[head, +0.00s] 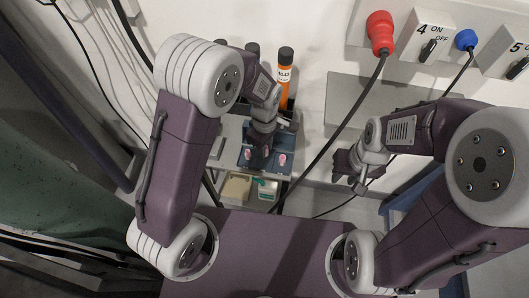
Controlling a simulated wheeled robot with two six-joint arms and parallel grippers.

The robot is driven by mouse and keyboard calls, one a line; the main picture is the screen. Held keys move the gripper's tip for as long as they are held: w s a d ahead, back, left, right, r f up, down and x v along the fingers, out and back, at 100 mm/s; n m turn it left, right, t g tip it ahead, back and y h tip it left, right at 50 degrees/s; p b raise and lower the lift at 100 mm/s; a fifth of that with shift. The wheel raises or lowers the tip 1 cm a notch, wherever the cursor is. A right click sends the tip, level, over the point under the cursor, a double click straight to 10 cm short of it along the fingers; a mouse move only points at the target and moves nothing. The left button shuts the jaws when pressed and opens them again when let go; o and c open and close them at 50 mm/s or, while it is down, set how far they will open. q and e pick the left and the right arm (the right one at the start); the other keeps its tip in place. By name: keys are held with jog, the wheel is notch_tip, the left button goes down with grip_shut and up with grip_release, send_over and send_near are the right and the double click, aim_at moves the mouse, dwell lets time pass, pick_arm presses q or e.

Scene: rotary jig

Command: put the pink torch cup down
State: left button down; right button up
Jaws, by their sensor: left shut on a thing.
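Small pink torch cups show at a dark blue tray (258,168) on a small stand below the wall. One pink cup (283,159) stands at the tray's right side. Another pink spot (248,154) shows to the left. A third pink spot (266,150) is right at the fingertips of my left gripper (262,142). My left gripper is over the tray and shut on a pink torch cup, mostly hidden by the fingers. I cannot tell whether that cup touches the tray. My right gripper (350,173) is to the right, away from the tray; its opening is unclear.
An orange bottle with a black cap (285,78) stands behind the tray, with dark-topped items beside it. Below the tray are a beige box (237,188) and a green-and-white container (264,189). A dark cable from a red plug (380,30) hangs right of the tray.

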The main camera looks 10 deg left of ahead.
aim_at(265, 160)
pick_arm(q)
jog(key=shift+f, duration=2.1)
jog(key=c, duration=1.5)
grip_release()
jog(key=shift+f, duration=0.1)
notch_tip(265, 160, up, 12)
jog(key=shift+r, duration=0.2)
